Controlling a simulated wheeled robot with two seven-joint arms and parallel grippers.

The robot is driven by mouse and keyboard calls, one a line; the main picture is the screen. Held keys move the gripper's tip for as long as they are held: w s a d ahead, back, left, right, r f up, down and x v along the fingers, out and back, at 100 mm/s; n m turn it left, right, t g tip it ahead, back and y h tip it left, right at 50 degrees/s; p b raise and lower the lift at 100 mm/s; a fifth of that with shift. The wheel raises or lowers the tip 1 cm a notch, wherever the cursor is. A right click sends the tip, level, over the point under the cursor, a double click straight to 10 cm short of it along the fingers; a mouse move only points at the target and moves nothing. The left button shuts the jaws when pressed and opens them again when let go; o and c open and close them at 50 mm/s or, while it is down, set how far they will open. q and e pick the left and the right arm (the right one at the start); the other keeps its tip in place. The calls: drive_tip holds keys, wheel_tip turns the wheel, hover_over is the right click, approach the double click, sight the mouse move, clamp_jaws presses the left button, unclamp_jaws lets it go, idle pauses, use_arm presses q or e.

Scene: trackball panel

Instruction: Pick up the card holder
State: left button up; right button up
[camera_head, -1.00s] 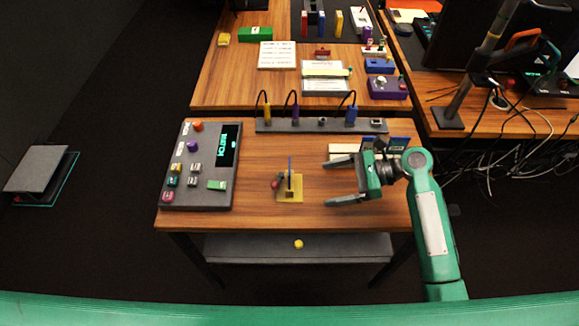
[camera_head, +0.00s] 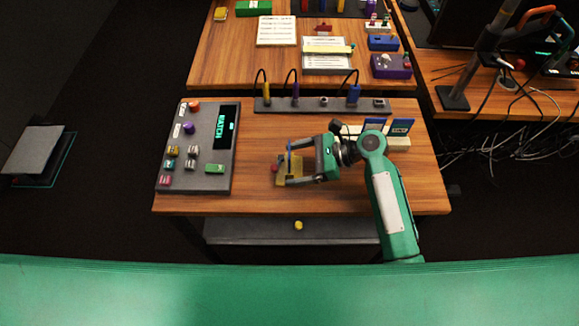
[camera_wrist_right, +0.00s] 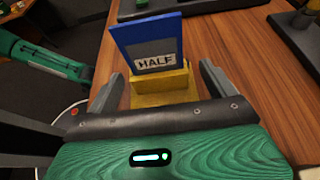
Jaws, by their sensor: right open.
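The card holder is a yellow stand (camera_head: 283,176) on the wooden table, with a blue card (camera_wrist_right: 148,42) upright in it. The card bears the label HALF in the right wrist view, where the yellow stand (camera_wrist_right: 165,87) also shows. My right gripper (camera_head: 289,165) comes in from the right in the head view, with one finger on each side of the holder. It is open; in the right wrist view the fingers (camera_wrist_right: 160,80) stand apart from the stand, with gaps on both sides. My left gripper is not in view.
A grey strip (camera_head: 320,105) with cables runs along the back. A white rack (camera_head: 398,144) with blue cards stands behind my right arm. The table front is clear.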

sight(283, 170)
drive_tip(key=x, duration=0.4)
drive_tip(key=shift+s, duration=0.1)
drive_tip(key=c, duration=0.5)
drive_tip(key=shift+d+r, duration=0.1)
drive_tip(key=shift+r, duration=0.05)
drive_tip(key=shift+c, duration=0.2)
drive_tip(key=shift+r, duration=0.6)
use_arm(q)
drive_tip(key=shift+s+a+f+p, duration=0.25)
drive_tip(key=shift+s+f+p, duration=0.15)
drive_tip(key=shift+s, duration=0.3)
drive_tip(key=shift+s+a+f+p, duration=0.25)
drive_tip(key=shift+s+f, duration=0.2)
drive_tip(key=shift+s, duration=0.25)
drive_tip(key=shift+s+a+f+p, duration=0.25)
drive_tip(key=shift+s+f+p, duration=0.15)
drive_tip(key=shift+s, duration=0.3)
use_arm(e)
wheel_tip(283, 170, up, 19)
drive_tip(key=shift+f, duration=0.15)
drive_tip(key=shift+f, duration=0.1)
